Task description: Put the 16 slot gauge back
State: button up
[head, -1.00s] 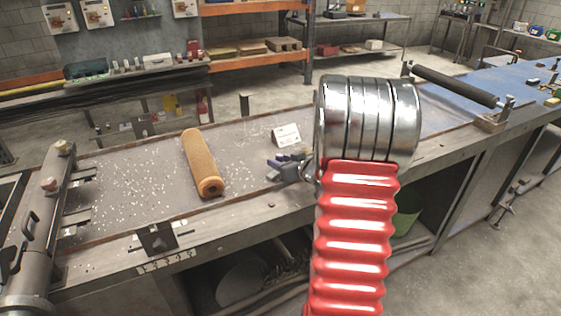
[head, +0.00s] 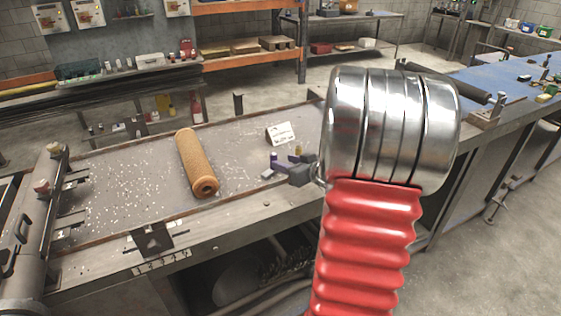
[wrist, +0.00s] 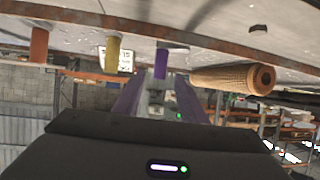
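In the wrist view, which looks upside down, a purple post (wrist: 161,60), a yellow post (wrist: 112,53) and an orange post (wrist: 39,47) stand at the bench edge. I cannot read a size on any, so I cannot tell which is the 16 slot gauge. My gripper (wrist: 158,88) has two purple fingers spread apart, with nothing clearly held between them; the purple post is in line with the gap. In the head view my gripper (head: 283,168) is at the bench's front edge, partly hidden by my arm. A small yellow piece (head: 298,150) shows beside it.
A tan mesh tube (head: 197,163) lies on the bench (head: 125,185) left of my gripper, with pale bits scattered around. A white card (head: 281,133) stands behind my gripper. A slotted metal plate (head: 155,241) is at the front edge. The blue bench (head: 500,85) is at right.

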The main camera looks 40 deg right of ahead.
jog(key=v, duration=0.4)
jog(key=shift+s, duration=0.3)
dwell(0.5)
jog(key=w+a+r+g+h, duration=0.2)
jog(key=a+r+g+h, duration=0.15)
jog(key=a+r, duration=0.6)
jog(key=s+a+f+g+y, duration=0.1)
jog(key=s+a, duration=0.4)
jog(key=a, duration=0.4)
jog(key=s+a+f+n+g+y, duration=0.1)
jog(key=s+a+y, duration=0.1)
jog(key=s+a, duration=0.3)
jog(key=s+a+f+g+y, duration=0.1)
jog(key=s+a, duration=0.5)
jog(key=a, duration=0.7)
jog(key=shift+a+n+g+y, duration=0.35)
jog(key=shift+g+y, duration=0.2)
jog(key=shift+y, duration=0.2)
